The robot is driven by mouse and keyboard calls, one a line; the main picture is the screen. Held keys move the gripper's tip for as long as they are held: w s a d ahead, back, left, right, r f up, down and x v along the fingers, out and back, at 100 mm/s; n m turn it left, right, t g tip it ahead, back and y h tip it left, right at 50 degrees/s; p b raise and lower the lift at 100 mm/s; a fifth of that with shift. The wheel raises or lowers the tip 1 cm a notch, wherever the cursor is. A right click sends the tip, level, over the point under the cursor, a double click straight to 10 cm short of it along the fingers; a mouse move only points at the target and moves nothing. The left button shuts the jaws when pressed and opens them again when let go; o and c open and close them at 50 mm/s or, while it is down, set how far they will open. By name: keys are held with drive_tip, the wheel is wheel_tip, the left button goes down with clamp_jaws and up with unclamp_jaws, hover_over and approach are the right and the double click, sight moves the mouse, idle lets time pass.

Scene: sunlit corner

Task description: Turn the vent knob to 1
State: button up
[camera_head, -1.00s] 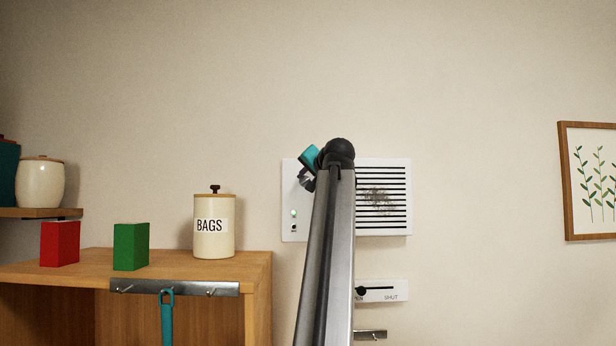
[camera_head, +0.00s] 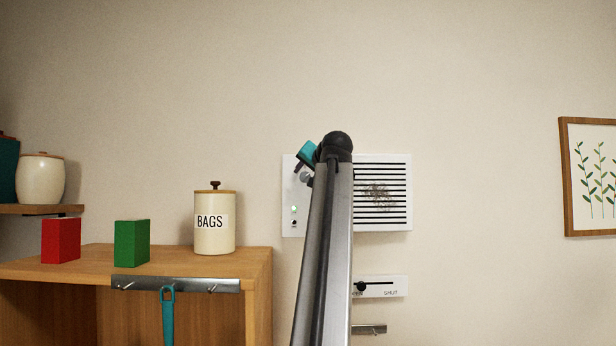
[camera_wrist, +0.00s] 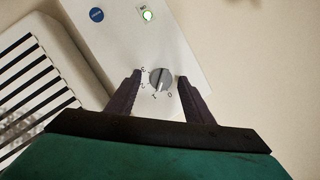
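The vent knob (camera_wrist: 161,79) is a small round grey dial on the white vent panel (camera_wrist: 190,50). Digits 0, 1, 2 and 3 are printed around it. Its raised bar points toward the bottom of the wrist view, near the 0 and 1; I cannot tell exactly which. My gripper (camera_wrist: 159,76) is open, with one dark finger on each side of the knob and gaps between. In the head view, the panel (camera_head: 384,164) is partly behind my arm, and my gripper's teal body shows at the panel's upper left.
A slider plate (camera_head: 392,287) is below the vent. A wooden cabinet (camera_head: 258,262) at left bears a BAGS canister (camera_head: 214,238), a green box (camera_head: 131,243) and a red box (camera_head: 61,240).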

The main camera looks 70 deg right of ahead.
sight(307, 175)
drive_tip(key=shift+a, duration=0.1)
drive_tip(key=shift+v, duration=1.45)
drive_tip(key=shift+p+v, duration=2.25)
drive_tip(key=shift+p, duration=0.4)
